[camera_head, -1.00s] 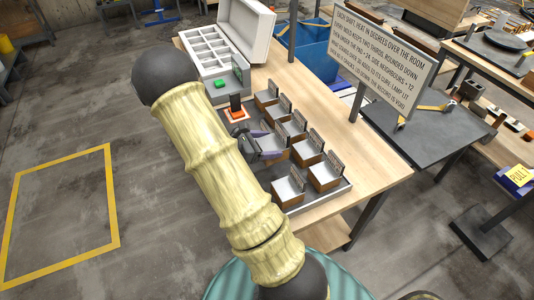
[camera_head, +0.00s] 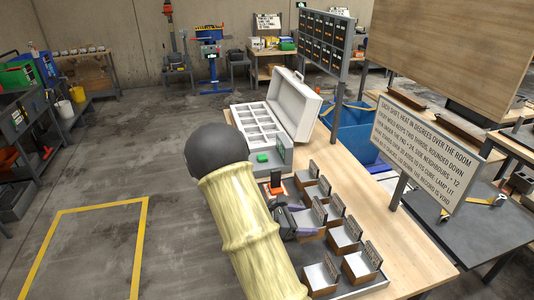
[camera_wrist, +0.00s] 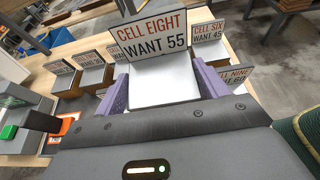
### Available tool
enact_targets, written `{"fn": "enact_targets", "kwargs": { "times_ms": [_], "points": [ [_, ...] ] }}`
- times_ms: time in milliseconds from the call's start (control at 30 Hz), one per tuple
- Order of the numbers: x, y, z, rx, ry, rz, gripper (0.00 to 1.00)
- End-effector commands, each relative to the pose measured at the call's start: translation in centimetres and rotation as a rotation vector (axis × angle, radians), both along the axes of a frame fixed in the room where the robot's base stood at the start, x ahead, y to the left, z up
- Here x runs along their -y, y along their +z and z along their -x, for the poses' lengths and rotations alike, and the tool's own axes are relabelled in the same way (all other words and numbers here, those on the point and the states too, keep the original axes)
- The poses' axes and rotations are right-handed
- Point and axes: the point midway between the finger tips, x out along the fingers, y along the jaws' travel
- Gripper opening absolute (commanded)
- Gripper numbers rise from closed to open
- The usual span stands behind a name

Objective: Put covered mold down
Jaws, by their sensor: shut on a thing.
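My gripper (camera_wrist: 162,90) has its two purple fingers shut on a covered mold (camera_wrist: 160,82). The mold shows a flat pale grey top, and the sign "CELL EIGHT WANT 55" (camera_wrist: 155,35) stands right behind it. In the head view my gripper (camera_head: 297,222) is low among the molds on the table, partly hidden by my own arm. I cannot tell whether the held mold touches the surface below. Other box-like molds with grey tops and brown sides, such as one at the front right (camera_head: 358,268), stand in rows with upright signs.
In the wrist view, signs for cell six (camera_wrist: 208,30) and cell nine (camera_wrist: 235,78) stand to the right. A device with a green block (camera_head: 262,157), an orange pad (camera_head: 268,190) and a white compartment case (camera_head: 262,122) lie beyond the molds. A large text board (camera_head: 425,150) stands right.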

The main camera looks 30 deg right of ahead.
Motion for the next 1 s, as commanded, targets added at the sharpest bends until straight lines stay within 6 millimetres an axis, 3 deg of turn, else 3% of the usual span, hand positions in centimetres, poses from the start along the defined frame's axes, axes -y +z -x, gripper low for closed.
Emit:
{"fn": "enact_targets", "kwargs": {
  "times_ms": [33, 167, 367, 567, 700, 900, 1000],
  "points": [
    [-0.2, 1.4, -0.2, 0.002, 0.008, 0.002, 0.29],
    [-1.5, 2.6, -1.2, -0.002, 0.063, 0.005, 0.29],
    [-5.1, -1.4, -3.5, -0.006, 0.210, 0.010, 0.29],
    [-9.9, -6.8, -5.2, -0.010, 0.390, 0.011, 0.29],
    [-14.5, -11.8, -5.8, -0.011, 0.553, 0.011, 0.29],
    [-20.1, -18.6, -5.0, -0.011, 0.761, 0.011, 0.29],
    [-22.0, -21.1, -4.2, -0.008, 0.836, 0.007, 0.29]
  ]
}}
